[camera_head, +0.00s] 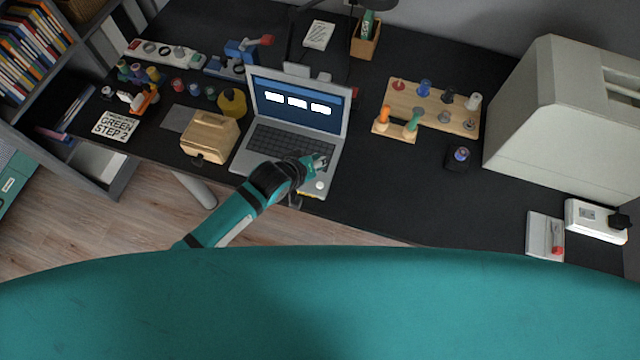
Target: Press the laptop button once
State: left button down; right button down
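An open laptop (265,142) stands on the black desk, its blue screen lit with three white boxes. A small round white spot (320,185), possibly the button, shows on the palm rest at the right front corner of the laptop. My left arm reaches in from the lower left, and my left gripper (319,162) is over the right side of the laptop, just above the white spot in the picture. The arm hides part of the keyboard and palm rest. The fingers are too small to show whether they are open. My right gripper is not in view.
A wooden box (208,138) stands just left of the laptop. A wooden peg board (435,110) with coloured pegs lies to the right, with a small black block (459,160) in front. A large grey machine (560,120) fills the right.

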pick_arm(q)
jog(key=b, duration=0.6)
send_over(318, 183)
notch_tip(318, 183, down, 7)
jog(key=shift+f, duration=0.4)
jog(key=shift+f, duration=0.1)
dwell(0.6)
jog(key=shift+f, duration=0.35)
jog(key=shift+f+b, duration=0.4)
jog(key=shift+b, duration=0.05)
dwell(0.4)
dwell(0.4)
jog(key=shift+r+p, duration=0.85)
jog(key=shift+p, duration=0.15)
